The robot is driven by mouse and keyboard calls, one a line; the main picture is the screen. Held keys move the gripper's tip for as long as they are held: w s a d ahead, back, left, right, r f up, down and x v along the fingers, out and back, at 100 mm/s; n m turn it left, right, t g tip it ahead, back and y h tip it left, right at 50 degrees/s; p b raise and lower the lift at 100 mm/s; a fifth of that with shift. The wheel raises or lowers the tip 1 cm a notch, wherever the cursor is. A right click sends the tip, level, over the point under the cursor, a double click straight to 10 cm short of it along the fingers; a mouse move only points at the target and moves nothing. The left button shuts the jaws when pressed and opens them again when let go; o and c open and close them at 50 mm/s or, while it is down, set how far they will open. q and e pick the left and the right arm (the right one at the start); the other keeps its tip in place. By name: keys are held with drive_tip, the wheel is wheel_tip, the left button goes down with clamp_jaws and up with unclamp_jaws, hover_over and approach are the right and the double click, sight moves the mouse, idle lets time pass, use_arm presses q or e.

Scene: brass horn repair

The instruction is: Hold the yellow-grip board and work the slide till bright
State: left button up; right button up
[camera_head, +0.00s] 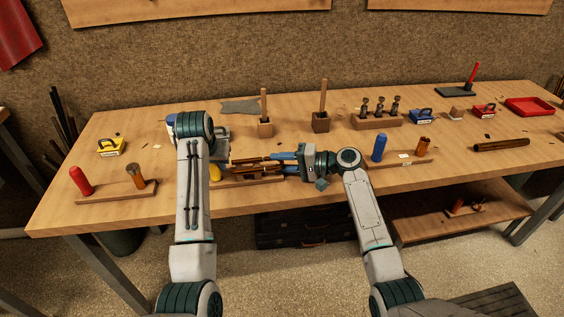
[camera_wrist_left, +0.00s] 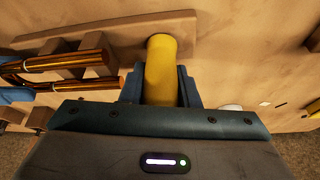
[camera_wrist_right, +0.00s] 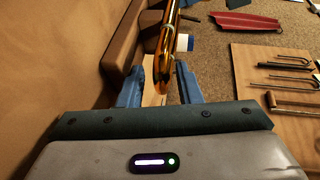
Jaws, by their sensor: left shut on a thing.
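The yellow grip (camera_head: 215,173) stands at the left end of a low wooden board (camera_head: 262,179) near the table's front edge. My left gripper (camera_wrist_left: 161,88) is shut on the yellow grip; my left arm partly hides this in the head view. The brass slide (camera_head: 250,163) lies along the board, with its copper-brown tubes also showing in the left wrist view (camera_wrist_left: 70,62). My right gripper (camera_wrist_right: 160,88) is open at the slide's right end. A slide tube (camera_wrist_right: 166,62) shows between its blue fingers, with gaps on both sides.
A red-grip board (camera_head: 115,192) lies to the left and a blue-grip board (camera_head: 398,160) to the right. Behind are wooden blocks with upright handles (camera_head: 321,122), a rack of valves (camera_head: 377,121) and a yellow box (camera_head: 111,147). A red tray (camera_head: 529,107) is at far right.

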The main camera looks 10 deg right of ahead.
drive_tip(key=shift+f, duration=0.1)
drive_tip(key=v, duration=1)
drive_tip(key=shift+s+d, duration=0.15)
drive_tip(key=shift+d, duration=0.25)
drive_tip(key=shift+s+d+r, duration=0.2)
drive_tip(key=shift+s+d, duration=0.05)
drive_tip(key=shift+d, duration=0.3)
drive_tip(key=shift+v, duration=0.9)
drive_tip(key=x, duration=1.2)
drive_tip(key=shift+s+r, duration=0.1)
drive_tip(key=shift+c, duration=0.2)
clamp_jaws()
